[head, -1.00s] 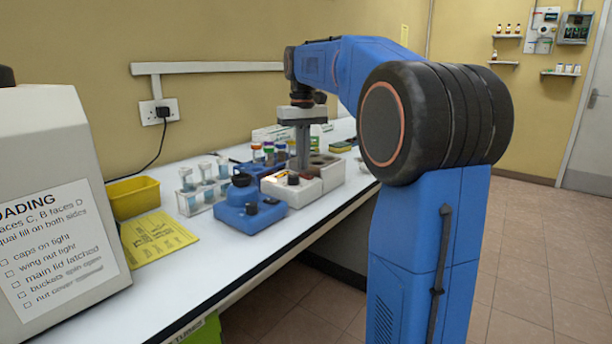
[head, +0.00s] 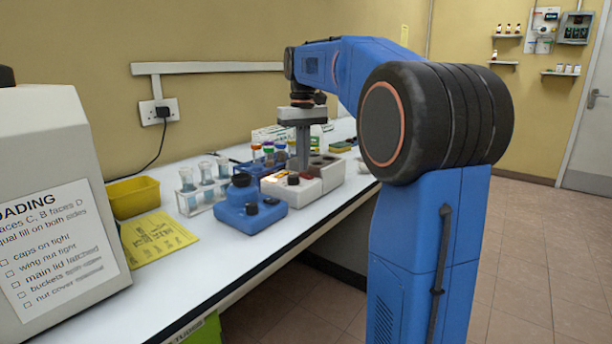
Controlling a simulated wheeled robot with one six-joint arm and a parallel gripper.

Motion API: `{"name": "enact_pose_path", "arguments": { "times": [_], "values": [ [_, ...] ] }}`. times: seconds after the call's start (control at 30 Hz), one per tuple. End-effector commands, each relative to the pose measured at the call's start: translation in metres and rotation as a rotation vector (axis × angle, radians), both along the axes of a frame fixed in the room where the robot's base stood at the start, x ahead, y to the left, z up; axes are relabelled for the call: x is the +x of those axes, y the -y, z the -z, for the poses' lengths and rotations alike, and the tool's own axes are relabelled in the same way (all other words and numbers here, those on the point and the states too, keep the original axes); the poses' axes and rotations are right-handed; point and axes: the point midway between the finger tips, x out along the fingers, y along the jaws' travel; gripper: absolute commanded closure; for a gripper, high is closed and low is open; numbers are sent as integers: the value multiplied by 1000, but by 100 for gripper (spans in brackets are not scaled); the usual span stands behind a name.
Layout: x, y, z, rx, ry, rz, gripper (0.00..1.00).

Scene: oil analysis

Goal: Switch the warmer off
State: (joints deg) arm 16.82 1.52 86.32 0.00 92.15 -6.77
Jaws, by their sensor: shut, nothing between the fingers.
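The warmer appears to be the white block (head: 309,190) on the bench, with dark round wells in its top and a dark knob (head: 293,178) at its front left. A small reddish-orange spot shows beside the knob; I cannot tell whether it is a lit lamp. My gripper (head: 303,166) points straight down over the block, its fingers together and empty. The fingertips are close to the top of the block, just behind and right of the knob. I cannot tell whether they touch it.
A blue device (head: 250,213) with a black top stands left of the warmer. A rack of tubes (head: 205,195), a yellow tray (head: 133,196) and a yellow sheet (head: 156,237) lie further left. Colour-capped tubes (head: 268,150) stand behind. The bench front is clear.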

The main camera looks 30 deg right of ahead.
Motion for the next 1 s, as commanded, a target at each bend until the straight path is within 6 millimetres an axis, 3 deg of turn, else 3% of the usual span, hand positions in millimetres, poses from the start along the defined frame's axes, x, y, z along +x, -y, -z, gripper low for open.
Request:
{"name": "enact_pose_path", "arguments": {
  "times": [1.0],
  "values": [
    [0,0,12,0,-1,0,100]
  ]
}}
